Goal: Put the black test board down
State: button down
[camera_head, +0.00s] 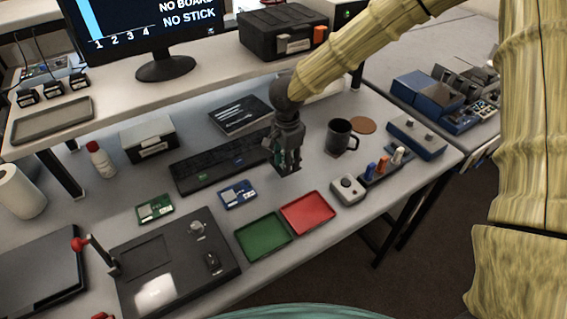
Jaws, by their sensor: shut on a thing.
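My gripper (288,159) is in the middle of the head camera view, pointing down over the bench between the keyboard and the black mug. It is shut on a small dark piece (290,169), which looks like the black test board. The fingers cover much of it, and I cannot tell whether it touches the bench. A strip of teal shows beside the left finger. A green board (155,208) and a blue board (238,194) lie flat on the bench. A green tray (262,238) and a red tray (308,212) lie side by side in front, both empty.
A keyboard (212,165) lies left of my gripper, and a black mug (341,137) stands right of it. A grey button box (347,189) and a rack of coloured sticks (384,168) are front right. A black test station (178,270) fills the front left. Bare bench shows around the trays.

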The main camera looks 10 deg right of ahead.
jog(key=shift+w+a+f, duration=0.15)
jog(key=shift+w+a, duration=0.15)
jog(key=shift+w, duration=0.35)
jog(key=shift+s+f+p, duration=0.2)
jog(key=shift+f+p, duration=0.25)
jog(key=shift+f, duration=0.05)
jog(key=shift+w+f+p, duration=0.15)
jog(key=shift+f+p, duration=0.15)
jog(key=shift+f, duration=0.95)
jog(key=c, duration=1.5)
grip_release()
jog(key=shift+f, duration=0.1)
jog(key=o, duration=0.4)
jog(key=shift+o, duration=0.2)
